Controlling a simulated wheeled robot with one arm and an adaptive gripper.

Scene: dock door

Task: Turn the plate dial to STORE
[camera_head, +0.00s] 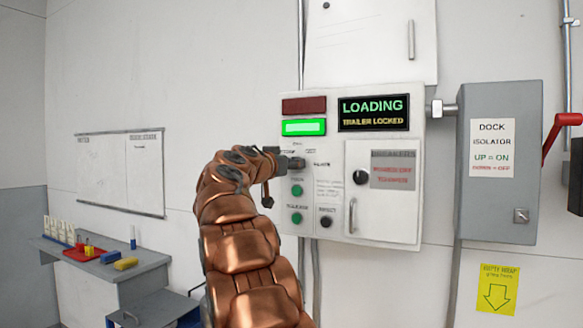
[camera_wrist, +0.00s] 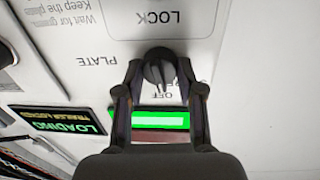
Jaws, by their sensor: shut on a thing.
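The plate dial (camera_wrist: 158,72) is a dark round knob on the white control panel. It shows between my fingertips in the wrist view, where the picture is upside down. My gripper (camera_wrist: 159,68) is shut on the dial, one finger on each side. The dial's ridge points roughly toward the word OFF; another label beside it is partly covered, and I cannot read it fully. The word PLATE is printed next to the dial. In the head view my gripper (camera_head: 291,163) reaches the panel's left part and hides most of the dial.
The display (camera_head: 373,112) reads LOADING, TRAILER LOCKED. The green lamp (camera_head: 304,127) is lit; the red lamp (camera_head: 304,105) is dark. Green buttons (camera_head: 297,191) sit below my gripper. A small door with a black knob (camera_head: 361,177) and the dock isolator (camera_head: 497,200) are to the right.

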